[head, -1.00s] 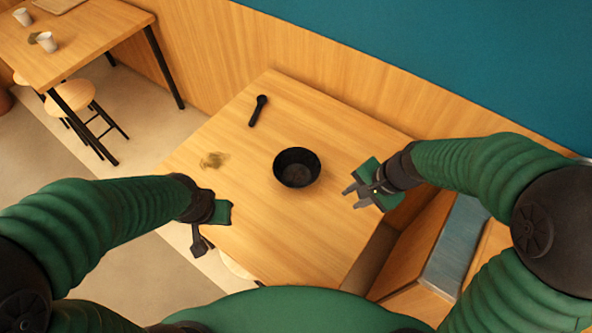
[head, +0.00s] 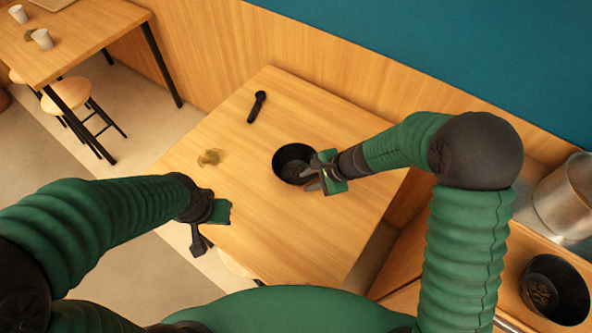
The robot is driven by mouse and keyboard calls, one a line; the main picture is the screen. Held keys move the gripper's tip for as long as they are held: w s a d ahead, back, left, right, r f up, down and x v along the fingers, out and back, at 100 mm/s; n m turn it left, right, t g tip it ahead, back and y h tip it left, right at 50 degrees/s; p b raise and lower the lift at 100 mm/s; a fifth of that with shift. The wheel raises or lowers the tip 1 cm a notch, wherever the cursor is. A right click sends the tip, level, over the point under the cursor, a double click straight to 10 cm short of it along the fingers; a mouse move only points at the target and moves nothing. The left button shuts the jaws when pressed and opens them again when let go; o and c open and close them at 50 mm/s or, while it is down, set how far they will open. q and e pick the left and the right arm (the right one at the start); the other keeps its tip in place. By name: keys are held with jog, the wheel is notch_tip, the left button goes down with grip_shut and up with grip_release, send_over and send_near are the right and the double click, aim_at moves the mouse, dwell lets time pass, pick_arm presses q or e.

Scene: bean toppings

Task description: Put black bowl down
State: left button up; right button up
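The black bowl (head: 281,166) stands upright on the wooden table (head: 240,215), right of its middle. My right gripper (head: 311,180) is at the bowl's right rim, with its fingers overlapping the rim in the head view. Whether the fingers are closed on the rim or only around it is not clear. Part of the bowl's right side is hidden behind the gripper. My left gripper (head: 199,240) hangs at the table's left front edge, away from the bowl. It is seen from the side, so its finger gap does not show.
On the right counter are a metal pot (head: 568,197) and a dark bowl (head: 577,290) with contents. The table's front area is clear.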

jog(key=x, duration=0.3)
jog(key=shift+w, duration=0.1)
jog(key=shift+c, duration=0.5)
jog(key=shift+d, duration=0.1)
grip_shut()
dwell(0.6)
